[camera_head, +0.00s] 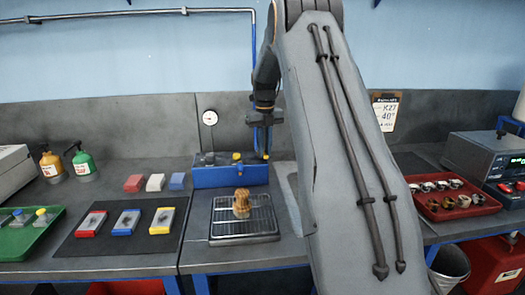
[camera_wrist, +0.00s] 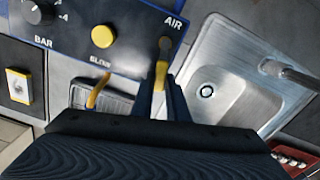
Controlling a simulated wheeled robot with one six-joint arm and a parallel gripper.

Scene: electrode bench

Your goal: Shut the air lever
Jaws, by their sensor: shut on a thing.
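The air lever (camera_wrist: 161,74) has a yellow grip on a dark pivot below the word AIR, at the right end of the blue panel (camera_wrist: 75,28) in the wrist view. My gripper (camera_wrist: 163,86) is shut on the lever, one dark finger on each side of it. The lever points toward me, away from the label. In the head view my gripper (camera_head: 264,148) reaches down to the right end of the blue air box (camera_head: 228,177). The lever is too small to make out clearly there.
A yellow button (camera_wrist: 103,36) and a dark knob (camera_wrist: 37,11) share the panel. A sink (camera_wrist: 235,70) with a tap lies to the right. A wire rack (camera_head: 262,226) bearing a brown object (camera_head: 241,204) stands before the box. A gauge (camera_head: 210,118) rises behind.

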